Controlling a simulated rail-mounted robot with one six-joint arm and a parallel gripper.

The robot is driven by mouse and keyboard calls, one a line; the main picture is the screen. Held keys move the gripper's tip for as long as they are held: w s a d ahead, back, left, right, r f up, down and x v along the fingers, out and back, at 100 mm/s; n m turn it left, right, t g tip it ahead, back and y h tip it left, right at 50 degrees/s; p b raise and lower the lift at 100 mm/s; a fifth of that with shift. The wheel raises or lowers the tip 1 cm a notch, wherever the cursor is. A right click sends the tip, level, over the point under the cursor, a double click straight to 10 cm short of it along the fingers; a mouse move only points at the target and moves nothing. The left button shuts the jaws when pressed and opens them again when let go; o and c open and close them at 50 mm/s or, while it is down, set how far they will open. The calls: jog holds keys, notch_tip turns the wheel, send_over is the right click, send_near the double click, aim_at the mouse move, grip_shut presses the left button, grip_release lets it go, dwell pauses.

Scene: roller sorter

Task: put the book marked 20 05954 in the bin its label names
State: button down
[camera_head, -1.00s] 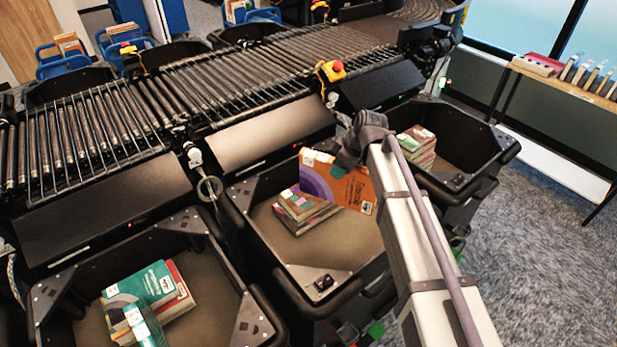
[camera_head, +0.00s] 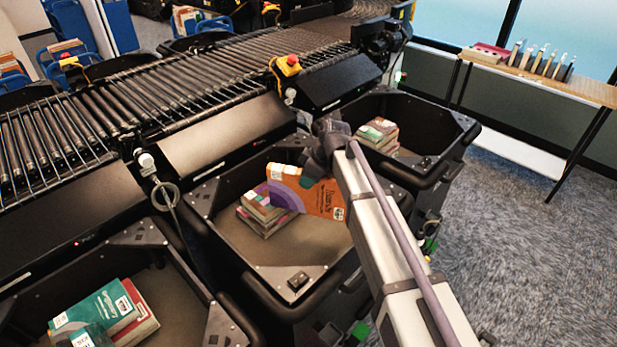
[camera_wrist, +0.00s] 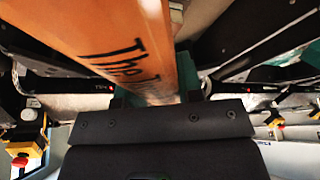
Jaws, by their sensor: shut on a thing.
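My gripper (camera_head: 314,176) is shut on an orange and purple book (camera_head: 318,199) and holds it over the middle bin (camera_head: 230,247). In the wrist view the orange book (camera_wrist: 105,45) rises from the jaws, with black lettering on it. The number on its label is too small to read. Below and to its left, a small stack of books (camera_head: 262,212) lies on the floor of the middle bin. I cannot tell how high the held book is above the bin floor.
A left bin (camera_head: 185,300) holds teal and red books (camera_head: 103,312). A right bin (camera_head: 440,115) holds a stack of books (camera_head: 377,133). The roller conveyor (camera_head: 160,92) runs behind the bins. A table (camera_head: 585,90) with upright books stands at the far right.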

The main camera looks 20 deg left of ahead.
jog(key=shift+f+b, duration=0.4)
jog(key=shift+f, duration=0.5)
jog(key=c, duration=0.7)
grip_release()
jog(key=shift+r, duration=0.15)
jog(key=p+v, duration=1)
jog(key=v, duration=0.1)
